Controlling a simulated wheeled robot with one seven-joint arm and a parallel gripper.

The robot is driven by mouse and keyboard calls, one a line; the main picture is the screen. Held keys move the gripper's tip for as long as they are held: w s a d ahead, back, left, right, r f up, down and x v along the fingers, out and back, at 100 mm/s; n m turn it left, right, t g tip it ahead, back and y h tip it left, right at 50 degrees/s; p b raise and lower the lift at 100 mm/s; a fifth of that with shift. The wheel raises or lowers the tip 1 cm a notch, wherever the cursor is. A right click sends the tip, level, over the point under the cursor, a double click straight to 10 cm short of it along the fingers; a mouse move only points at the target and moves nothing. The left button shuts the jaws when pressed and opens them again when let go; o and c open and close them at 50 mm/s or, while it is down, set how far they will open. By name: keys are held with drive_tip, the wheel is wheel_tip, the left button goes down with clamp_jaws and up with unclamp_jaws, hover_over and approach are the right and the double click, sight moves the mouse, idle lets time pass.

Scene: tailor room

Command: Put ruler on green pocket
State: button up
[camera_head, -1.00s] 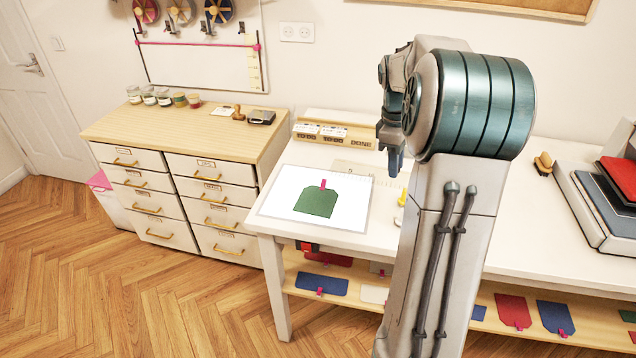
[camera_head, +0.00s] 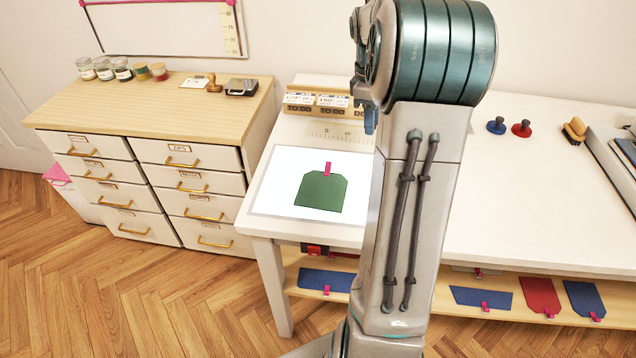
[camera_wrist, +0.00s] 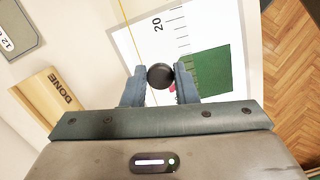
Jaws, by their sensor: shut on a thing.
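The ruler (camera_head: 342,132) is a clear strip with black marks, behind the white sheet in the head view. In the wrist view the ruler (camera_wrist: 181,28) shows its "20" mark and a yellow line. My gripper (camera_wrist: 160,80) is shut on the ruler's round black knob (camera_wrist: 160,75). The gripper (camera_head: 370,118) is partly hidden by my arm in the head view. The green pocket (camera_head: 320,192) with a pink tab lies flat on the white sheet (camera_head: 270,195). It also shows right of the fingers in the wrist view (camera_wrist: 212,72). I cannot tell whether the ruler touches the table.
A wooden rack (camera_wrist: 52,98) marked DONE stands behind the ruler. A drawer cabinet (camera_head: 150,102) is at left. The table's middle right (camera_head: 520,200) is clear.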

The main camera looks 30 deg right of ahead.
drive_tip(key=shift+w+f+b, duration=0.2)
drive_tip(key=shift+f+b, duration=0.15)
drive_tip(key=shift+f, duration=0.5)
hover_over(326, 186)
drive_tip(key=f, duration=0.6)
drive_tip(key=shift+w+a+f, duration=0.2)
drive_tip(key=shift+f, duration=0.1)
drive_tip(key=shift+a+f, duration=0.1)
drive_tip(key=shift+f, duration=0.1)
drive_tip(key=shift+f+p, duration=0.3)
drive_tip(key=shift+f, duration=1.6)
drive_tip(key=shift+f, duration=0.3)
drive_tip(key=o, duration=1)
drive_tip(key=shift+r, duration=0.1)
